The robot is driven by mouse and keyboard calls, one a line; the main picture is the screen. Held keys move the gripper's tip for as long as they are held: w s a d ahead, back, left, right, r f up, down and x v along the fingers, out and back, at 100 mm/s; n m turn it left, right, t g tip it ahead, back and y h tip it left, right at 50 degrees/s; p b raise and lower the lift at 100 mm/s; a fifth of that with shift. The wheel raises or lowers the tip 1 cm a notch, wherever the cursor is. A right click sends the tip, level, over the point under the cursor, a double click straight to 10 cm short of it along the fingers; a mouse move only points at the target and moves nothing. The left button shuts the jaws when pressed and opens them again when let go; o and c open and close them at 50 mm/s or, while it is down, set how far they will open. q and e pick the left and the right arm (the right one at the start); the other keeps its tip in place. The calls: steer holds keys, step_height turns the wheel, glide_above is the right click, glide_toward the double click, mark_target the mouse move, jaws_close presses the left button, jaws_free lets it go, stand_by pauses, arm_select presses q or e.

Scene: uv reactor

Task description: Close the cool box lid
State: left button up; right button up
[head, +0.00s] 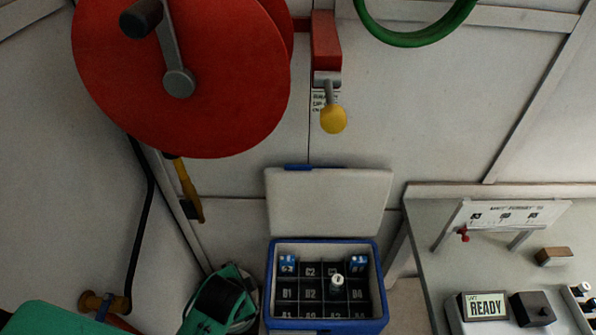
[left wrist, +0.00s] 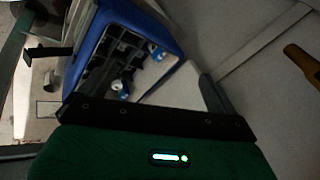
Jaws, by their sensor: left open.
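The cool box (head: 271,290) has blue walls and stands at the bottom centre of the head view. Its white lid (head: 330,203) is raised at the back, with a blue tab on its upper edge, so the inside shows. A dark labelled grid inside holds two blue-marked items and a white-capped vial (head: 337,281). My left gripper (head: 220,299), green and black, is left of the box, apart from the lid. In the left wrist view the gripper (left wrist: 150,116) is open and empty, with the tilted box (left wrist: 150,22) beyond it. My right gripper is not in view.
A large red wheel (head: 180,80) and a yellow-knobbed lever (head: 332,118) are on the wall above the lid. A bench (head: 430,240) at right carries a READY display (head: 484,306). A yellow handle (head: 187,188) hangs left of the lid.

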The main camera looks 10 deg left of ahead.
arm_select(q)
steer(key=w+d+r+m+t+y, duration=0.1)
steer(key=w+d+r+m+t, duration=0.3)
steer(key=w+r+m, duration=0.6)
steer(key=m+t+y+p, duration=0.1)
steer(key=m+t, duration=0.3)
steer(key=m, duration=1)
glide_toward(298, 166)
steer(key=p+x, duration=0.3)
steer(key=x, duration=0.4)
steer(key=shift+w+r+p, duration=0.1)
steer(key=shift+p, duration=0.25)
steer(key=shift+x, duration=0.8)
